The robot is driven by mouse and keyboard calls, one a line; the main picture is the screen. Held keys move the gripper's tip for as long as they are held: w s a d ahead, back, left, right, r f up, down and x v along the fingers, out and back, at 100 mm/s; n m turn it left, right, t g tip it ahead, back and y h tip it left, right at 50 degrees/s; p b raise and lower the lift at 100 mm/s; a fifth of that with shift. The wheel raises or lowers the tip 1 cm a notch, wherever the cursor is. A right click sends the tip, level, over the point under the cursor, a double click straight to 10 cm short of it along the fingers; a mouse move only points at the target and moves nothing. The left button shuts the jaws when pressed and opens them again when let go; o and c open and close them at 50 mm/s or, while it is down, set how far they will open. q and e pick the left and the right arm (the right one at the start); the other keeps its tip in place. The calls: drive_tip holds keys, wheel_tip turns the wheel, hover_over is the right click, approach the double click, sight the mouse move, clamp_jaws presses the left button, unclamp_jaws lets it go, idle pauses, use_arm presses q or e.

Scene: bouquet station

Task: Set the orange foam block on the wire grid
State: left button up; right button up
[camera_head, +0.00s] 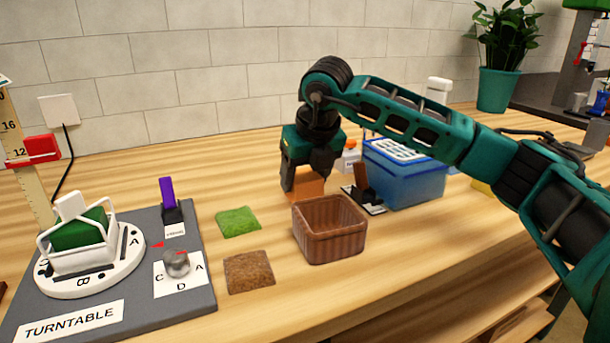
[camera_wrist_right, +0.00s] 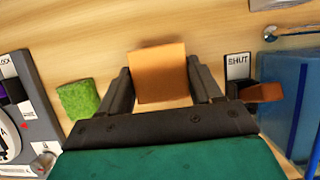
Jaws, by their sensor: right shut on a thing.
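The orange foam block (camera_head: 309,187) is between the fingers of my right gripper (camera_head: 312,172), behind the brown basket. In the right wrist view the block (camera_wrist_right: 158,72) sits between the two dark fingers of my right gripper (camera_wrist_right: 165,92), which is shut on it. I cannot tell whether its underside touches the table. A white wire grid (camera_head: 398,150) shows on top of the blue tub (camera_head: 408,180), right of the gripper and partly behind my right arm. My left gripper is not in view.
The brown basket (camera_head: 330,232) stands in front of the gripper. A green patch (camera_head: 238,221) and a brown patch (camera_head: 249,271) lie left of it. A dark lever on a plate labelled SHUT (camera_wrist_right: 238,66) stands beside the tub. The turntable station (camera_head: 110,270) fills the left.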

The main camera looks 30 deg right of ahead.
drive_tip(key=shift+f, duration=0.15)
drive_tip(key=o, duration=1)
drive_tip(key=shift+r, duration=0.5)
drive_tip(key=p+v, duration=0.2)
drive_tip(key=v, duration=0.9)
drive_tip(key=shift+s+r, duration=0.15)
drive_tip(key=shift+r, duration=0.05)
